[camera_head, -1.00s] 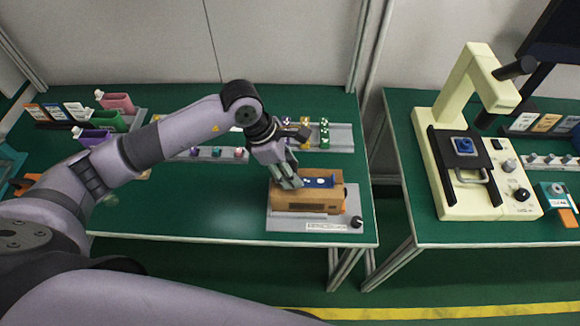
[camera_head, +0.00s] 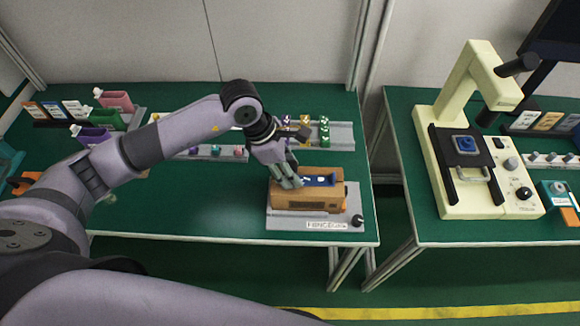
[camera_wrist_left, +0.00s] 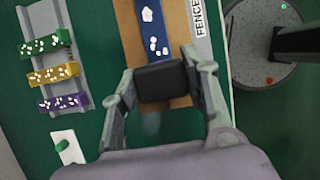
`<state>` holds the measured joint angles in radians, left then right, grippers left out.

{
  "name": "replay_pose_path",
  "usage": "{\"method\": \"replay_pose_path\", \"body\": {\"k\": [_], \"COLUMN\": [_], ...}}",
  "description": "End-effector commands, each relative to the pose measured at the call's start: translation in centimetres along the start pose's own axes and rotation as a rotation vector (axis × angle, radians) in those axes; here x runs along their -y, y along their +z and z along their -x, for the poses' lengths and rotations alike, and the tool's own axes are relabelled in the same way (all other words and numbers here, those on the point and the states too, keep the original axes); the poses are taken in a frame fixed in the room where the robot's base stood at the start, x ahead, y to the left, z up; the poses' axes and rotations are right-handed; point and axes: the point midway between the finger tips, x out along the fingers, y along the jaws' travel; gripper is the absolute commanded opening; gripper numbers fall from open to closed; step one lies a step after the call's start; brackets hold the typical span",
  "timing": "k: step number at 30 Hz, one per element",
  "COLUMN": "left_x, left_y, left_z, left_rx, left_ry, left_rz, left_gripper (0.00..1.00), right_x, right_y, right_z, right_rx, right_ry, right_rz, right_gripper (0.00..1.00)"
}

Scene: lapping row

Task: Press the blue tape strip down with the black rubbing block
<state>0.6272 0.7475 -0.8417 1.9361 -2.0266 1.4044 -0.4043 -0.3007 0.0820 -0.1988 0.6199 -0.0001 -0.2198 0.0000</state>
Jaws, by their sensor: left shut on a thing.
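The blue tape strip (camera_head: 322,181) lies along the top of a brown block (camera_head: 307,201) on a grey plate. It also shows in the left wrist view (camera_wrist_left: 180,28), with white spots on it. My left gripper (camera_head: 288,180) is at the left end of the brown block. In the left wrist view its fingers are shut on the black rubbing block (camera_wrist_left: 160,81), which covers the near end of the strip. I cannot tell whether the block touches the strip. My right gripper is not in view.
The grey plate (camera_head: 285,224) has a black knob (camera_head: 357,220) at its right corner. A rail with coloured blocks (camera_head: 342,137) stands behind. Bottles (camera_head: 115,102) stand back left. A cream microscope-like device (camera_head: 458,150) is on the right table. The table front is clear.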

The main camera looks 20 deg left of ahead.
Motion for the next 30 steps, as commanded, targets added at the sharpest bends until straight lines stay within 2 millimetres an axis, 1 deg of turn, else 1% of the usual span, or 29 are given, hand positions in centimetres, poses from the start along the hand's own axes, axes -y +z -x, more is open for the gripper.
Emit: {"method": "replay_pose_path", "body": {"k": [30], "left_x": [0.11], "left_y": [-0.2], "left_z": [-0.29], "left_rx": [-0.004], "left_ry": [-0.003], "left_rz": [0.001], "left_gripper": [0.19], "right_x": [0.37], "right_y": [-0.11], "right_z": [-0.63], "right_rx": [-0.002], "right_ry": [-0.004], "right_rz": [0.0], "right_gripper": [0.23]}}
